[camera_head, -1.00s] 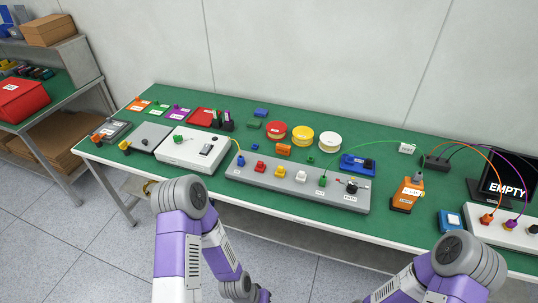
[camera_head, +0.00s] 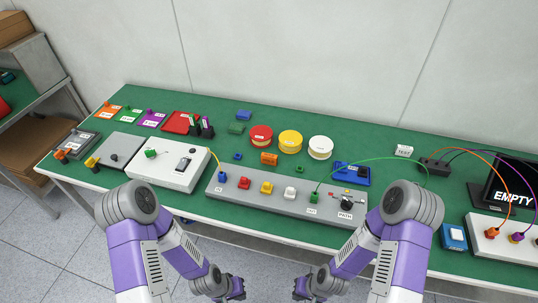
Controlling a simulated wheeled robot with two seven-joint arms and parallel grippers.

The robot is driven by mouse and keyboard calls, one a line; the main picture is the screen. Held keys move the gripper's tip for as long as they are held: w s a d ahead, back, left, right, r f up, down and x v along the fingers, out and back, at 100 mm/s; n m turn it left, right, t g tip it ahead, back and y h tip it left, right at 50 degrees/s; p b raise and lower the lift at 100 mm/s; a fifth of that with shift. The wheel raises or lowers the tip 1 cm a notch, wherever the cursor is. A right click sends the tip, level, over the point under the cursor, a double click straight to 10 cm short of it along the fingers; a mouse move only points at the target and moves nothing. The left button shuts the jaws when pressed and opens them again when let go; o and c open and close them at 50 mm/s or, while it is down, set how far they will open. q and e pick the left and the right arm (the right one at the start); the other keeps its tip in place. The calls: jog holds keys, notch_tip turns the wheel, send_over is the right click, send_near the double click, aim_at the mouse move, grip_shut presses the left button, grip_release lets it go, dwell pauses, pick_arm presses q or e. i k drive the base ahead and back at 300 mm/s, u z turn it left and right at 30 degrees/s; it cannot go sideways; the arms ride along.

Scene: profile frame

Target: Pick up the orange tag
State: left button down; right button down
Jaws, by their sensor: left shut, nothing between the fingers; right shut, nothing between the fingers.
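A flat orange tag (camera_head: 107,111) with a small raised knob and a white label lies at the table's far left corner, first in a row of coloured tags. My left gripper (camera_head: 238,291) and my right gripper (camera_head: 298,291) are low at the bottom middle, in front of the table's front edge. Both look shut and empty, far from the orange tag.
Green (camera_head: 130,115), purple (camera_head: 152,119) and red (camera_head: 176,122) tags lie right of the orange one. Grey boxes and a white box (camera_head: 195,179) stand in front of them. A long grey panel (camera_head: 230,204) with coloured plugs fills the front middle. Cables cross the right side.

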aim_at(267, 158)
jog(key=k, duration=0.65)
jog(key=u, duration=0.65)
jog(key=i, duration=1.05)
jog(key=z, duration=0.1)
